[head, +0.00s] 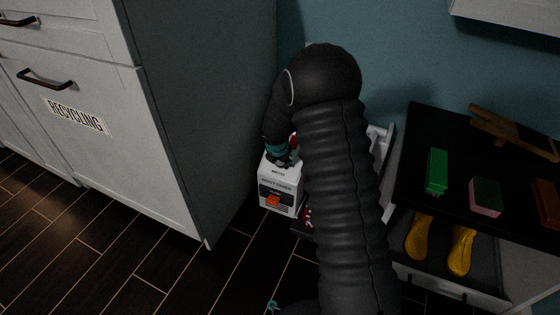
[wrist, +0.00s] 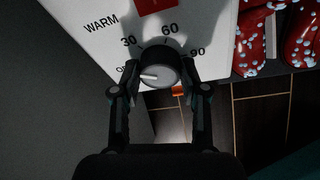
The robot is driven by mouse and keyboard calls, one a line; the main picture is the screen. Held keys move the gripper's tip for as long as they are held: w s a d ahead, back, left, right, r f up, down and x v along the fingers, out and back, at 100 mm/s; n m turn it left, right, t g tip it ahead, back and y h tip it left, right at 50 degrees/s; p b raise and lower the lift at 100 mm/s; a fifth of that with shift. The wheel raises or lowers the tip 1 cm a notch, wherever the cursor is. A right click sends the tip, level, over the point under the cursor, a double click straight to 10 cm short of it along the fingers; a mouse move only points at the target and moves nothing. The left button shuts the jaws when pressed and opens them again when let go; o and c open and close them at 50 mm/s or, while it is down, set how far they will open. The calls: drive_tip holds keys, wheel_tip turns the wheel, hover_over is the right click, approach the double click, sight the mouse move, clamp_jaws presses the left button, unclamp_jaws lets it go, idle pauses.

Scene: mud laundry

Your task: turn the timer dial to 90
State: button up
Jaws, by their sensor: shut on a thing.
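The timer dial (wrist: 158,64) is a round dark knob on the white panel (wrist: 105,58) in the wrist view. The panel is printed OFF, 30, 60 and 90 around the dial, with WARM to the left. The dial's white pointer mark faces left, near OFF and away from 90. My gripper (wrist: 159,74) is shut on the dial, one finger at each side. In the head view my gripper (head: 281,158) is at the top of the white boot dryer (head: 278,184), and the dial is hidden there.
A grey cabinet (head: 120,140) labelled RECYCLING stands left of the dryer. A black-topped bench (head: 460,150) with a green brush (head: 437,171) and a sponge (head: 485,197) is at right, yellow boots (head: 461,251) below. Red spotted boots (wrist: 252,42) stand beside the panel.

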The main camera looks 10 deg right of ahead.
drive_tip(key=m, duration=0.3)
drive_tip(key=shift+t, duration=0.4)
drive_tip(key=shift+w+r+m+t, duration=0.15)
drive_tip(key=shift+m+t, duration=0.1)
drive_tip(key=shift+m, duration=0.85)
drive_tip(key=shift+r+m+t, duration=0.1)
drive_tip(key=shift+m+t, duration=0.15)
drive_tip(key=shift+m, duration=0.85)
drive_tip(key=shift+a+f+m+t, duration=0.1)
drive_tip(key=shift+m+t, duration=0.2)
drive_tip(key=shift+m, duration=0.8)
drive_tip(key=shift+a+m+t, duration=0.1)
drive_tip(key=shift+m+t, duration=0.2)
drive_tip(key=shift+m, duration=0.8)
drive_tip(key=m, duration=0.4)
drive_tip(key=shift+s+f+m+t+h, duration=0.1)
drive_tip(key=shift+s+m+t+h, duration=0.1)
drive_tip(key=shift+m+t+h, duration=0.2)
drive_tip(key=m, duration=0.3)
drive_tip(key=shift+m+h, duration=0.4)
drive_tip(key=m, duration=0.2)
drive_tip(key=m+h, duration=0.1)
drive_tip(key=m, duration=0.1)
drive_tip(key=shift+a+f+t, duration=0.15)
drive_tip(key=shift+t, duration=0.15)
drive_tip(key=m+h, duration=0.1)
drive_tip(key=m, duration=0.5)
drive_tip(key=shift+s+f, duration=0.1)
drive_tip(key=shift+m+g+h, duration=0.3)
drive_tip(key=shift+g, duration=0.1)
